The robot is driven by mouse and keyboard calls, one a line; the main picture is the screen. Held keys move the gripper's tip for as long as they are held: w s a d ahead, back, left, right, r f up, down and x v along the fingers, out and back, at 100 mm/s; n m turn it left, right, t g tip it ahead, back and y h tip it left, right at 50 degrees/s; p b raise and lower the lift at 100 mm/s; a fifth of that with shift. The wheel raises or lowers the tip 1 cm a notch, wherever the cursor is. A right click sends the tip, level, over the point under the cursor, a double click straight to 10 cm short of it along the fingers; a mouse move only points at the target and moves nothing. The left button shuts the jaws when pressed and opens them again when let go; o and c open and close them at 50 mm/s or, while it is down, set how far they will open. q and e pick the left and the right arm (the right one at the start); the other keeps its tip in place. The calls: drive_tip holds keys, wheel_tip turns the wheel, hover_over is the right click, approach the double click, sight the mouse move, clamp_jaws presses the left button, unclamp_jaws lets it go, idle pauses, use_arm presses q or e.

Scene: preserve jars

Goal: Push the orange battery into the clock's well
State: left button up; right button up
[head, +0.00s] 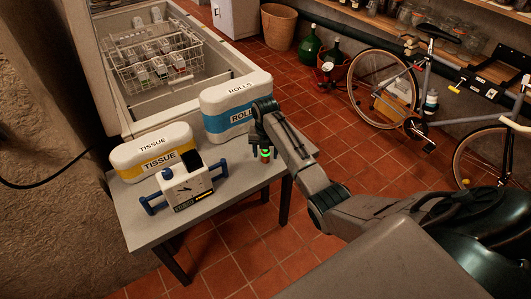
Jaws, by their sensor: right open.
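My right gripper (264,143) is open and points down at the table's right side, right of the clock. A small green and orange piece (265,155) shows just under its fingertips, partly hidden; I cannot tell for sure that it is the orange battery, or whether it touches the fingers. My left gripper is not in view.
A TISSUE pack (150,143) stands behind the clock and a ROLLS pack (236,88) behind my right gripper. The grey table (150,232) has bare room at its front. An open chest freezer (120,100) with a wire basket is behind. A bicycle (450,120) stands at right.

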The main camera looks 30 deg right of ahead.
drive_tip(key=shift+f, duration=0.55)
drive_tip(key=c, duration=1.1)
drive_tip(key=shift+r, duration=0.15)
drive_tip(key=shift+r+b, duration=0.35)
drive_tip(key=shift+r, duration=0.25)
drive_tip(key=shift+s+a+r+b, duration=0.1)
drive_tip(key=shift+s+r+b, duration=0.1)
drive_tip(key=shift+r, duration=0.3)
drive_tip(key=shift+s+a+r+b, duration=0.1)
drive_tip(key=shift+s+r+b, duration=0.1)
drive_tip(key=shift+r, duration=0.3)
drive_tip(key=s+a, duration=0.2)
drive_tip(key=s, duration=0.2)
drive_tip(key=s+a+r, duration=0.1)
drive_tip(key=s+a, duration=0.2)
drive_tip(key=s, duration=0.1)
drive_tip(key=s+a+p, duration=0.1)
drive_tip(key=s+a, duration=0.1)
drive_tip(key=s, duration=0.3)
drive_tip(key=shift+a+r, duration=0.3)
